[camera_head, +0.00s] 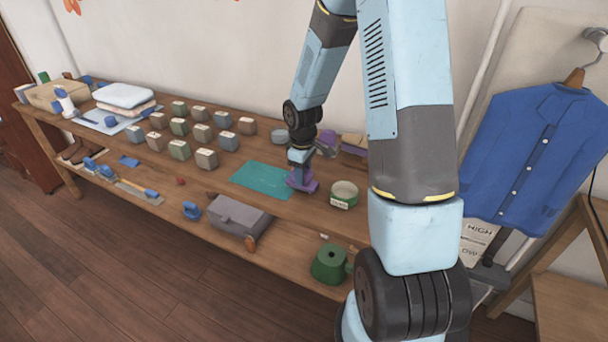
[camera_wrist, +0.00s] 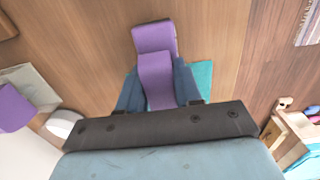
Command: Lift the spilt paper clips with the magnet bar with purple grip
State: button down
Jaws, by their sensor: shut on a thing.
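My gripper (camera_head: 299,168) is shut on the purple grip of the magnet bar (camera_head: 303,183), low over the bench by the right edge of the teal mat (camera_head: 258,180). In the wrist view the purple grip (camera_wrist: 154,72) sits between the two blue-grey fingers of my gripper (camera_wrist: 160,85), with a corner of the teal mat (camera_wrist: 204,75) behind. Whether the bar touches the bench I cannot tell. I cannot make out any paper clips in either view. A green round tin (camera_head: 344,193) with a label stands just right of the bar.
Several small blocks (camera_head: 207,158) stand in rows left of the mat. A grey box (camera_head: 239,215) and a green weight-like object (camera_head: 329,264) are near the front.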

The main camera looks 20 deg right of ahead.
jog(key=shift+w+a, duration=0.9)
jog(key=shift+a, duration=0.05)
jog(key=shift+w+a, duration=1.05)
jog(key=shift+w+a, duration=1.05)
jog(key=shift+w+a, duration=1.05)
jog(key=shift+w+a, duration=0.1)
jog(key=shift+w, duration=0.05)
jog(key=shift+w+a+r, duration=0.1)
jog(key=shift+w+a, duration=0.85)
